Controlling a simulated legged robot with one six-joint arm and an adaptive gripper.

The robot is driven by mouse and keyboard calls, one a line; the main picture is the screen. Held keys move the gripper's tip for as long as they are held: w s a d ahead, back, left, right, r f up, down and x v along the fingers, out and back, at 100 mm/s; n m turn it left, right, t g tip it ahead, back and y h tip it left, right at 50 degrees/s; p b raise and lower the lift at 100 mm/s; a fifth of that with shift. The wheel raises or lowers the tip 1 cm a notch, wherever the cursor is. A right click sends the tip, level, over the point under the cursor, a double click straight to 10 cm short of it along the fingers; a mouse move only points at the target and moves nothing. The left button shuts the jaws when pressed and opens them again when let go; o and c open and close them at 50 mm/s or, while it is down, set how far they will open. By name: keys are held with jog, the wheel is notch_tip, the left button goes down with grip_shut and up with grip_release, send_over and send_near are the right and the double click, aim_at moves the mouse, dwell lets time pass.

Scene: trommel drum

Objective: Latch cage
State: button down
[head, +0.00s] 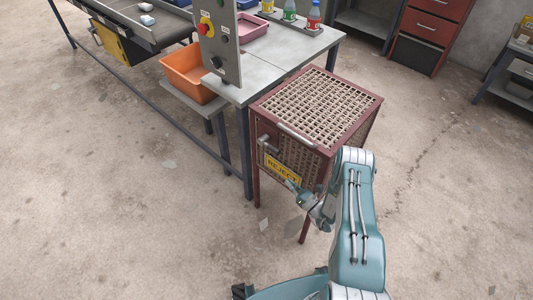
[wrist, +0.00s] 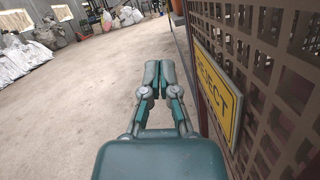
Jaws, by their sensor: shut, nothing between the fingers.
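The cage (head: 311,112) is a red-framed box with a lattice top and sides, standing on legs at the right end of the grey table. Its front carries a yellow REJECT sign (head: 282,168), which also shows close on the right in the wrist view (wrist: 218,92). A grey latch handle (head: 267,143) sits on the front near the upper left corner, and a pale bar (head: 296,134) runs along the top front edge. My gripper (head: 291,186) is shut and empty, just in front of the sign. In the wrist view its fingers (wrist: 160,68) are together, left of the lattice.
A grey table (head: 290,60) with a control panel (head: 218,40) stands left of the cage. An orange bin (head: 190,72) sits on a low shelf. A red drawer cabinet (head: 430,32) is at the back. The concrete floor left and right is clear. White sacks (wrist: 28,55) lie far left.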

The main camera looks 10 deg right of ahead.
aim_at(271, 145)
jog(key=w+a+r, duration=0.4)
jog(key=w+r, duration=0.2)
jog(key=w, duration=0.2)
jog(key=shift+w+r, duration=0.15)
jog(key=shift+w, duration=0.1)
dwell(0.4)
